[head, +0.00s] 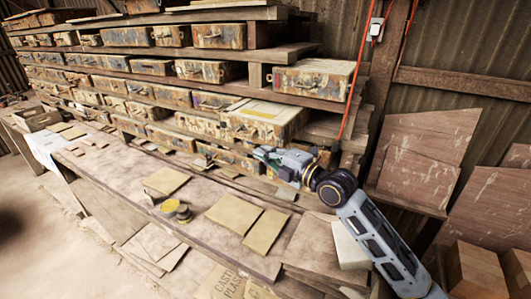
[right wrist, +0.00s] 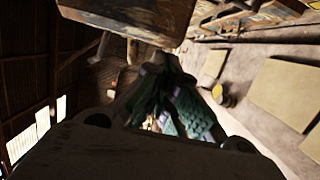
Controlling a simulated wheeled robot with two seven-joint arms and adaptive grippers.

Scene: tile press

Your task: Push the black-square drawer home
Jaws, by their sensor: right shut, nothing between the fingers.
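Rows of worn drawers fill the wooden rack, and I cannot make out a black square on any of them. One drawer (head: 262,122) sticks out with a yellowish sheet on top. Another drawer (head: 312,80) stands out at the upper right. My right gripper (head: 264,154) is just below and in front of the sheet-topped drawer, shut and empty. In the right wrist view its green fingers (right wrist: 165,66) come together beneath the underside of a box-like thing (right wrist: 130,18), likely a drawer. I cannot tell whether they touch it. My left gripper is not in view.
The workbench (head: 130,185) below the rack holds flat tan tiles (head: 233,213) and small round tins (head: 176,208). A red cord (head: 355,85) hangs at the rack's right end. Boards (head: 425,140) lean on the wall at right.

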